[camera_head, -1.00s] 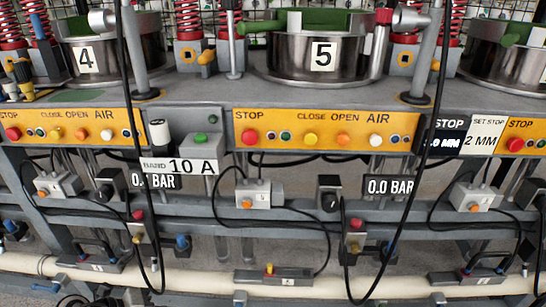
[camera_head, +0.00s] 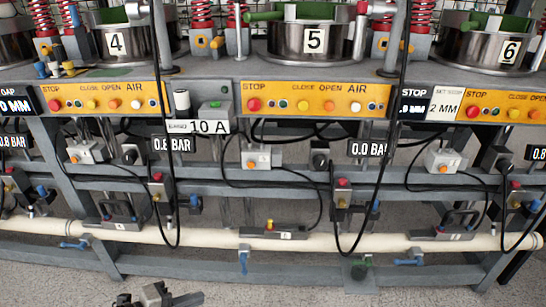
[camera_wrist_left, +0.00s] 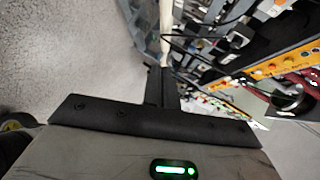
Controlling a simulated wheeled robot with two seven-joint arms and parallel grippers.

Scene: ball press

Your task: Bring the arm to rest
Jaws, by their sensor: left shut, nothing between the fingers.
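My left gripper (camera_head: 152,296) shows at the bottom edge of the head view, low and left of centre, in front of the press bench over grey floor. In the left wrist view its dark fingers (camera_wrist_left: 161,88) are together with nothing between them. The gripper is apart from the bench, and most of the left arm is out of the head view. My right gripper is not in view.
Press stations 4 (camera_head: 117,43), 5 (camera_head: 314,40) and 6 (camera_head: 510,50) stand along the bench. Below are yellow button panels (camera_head: 315,99), hanging black cables (camera_head: 385,130) and a long cream pipe (camera_head: 205,236). The floor (camera_head: 250,290) in front is clear.

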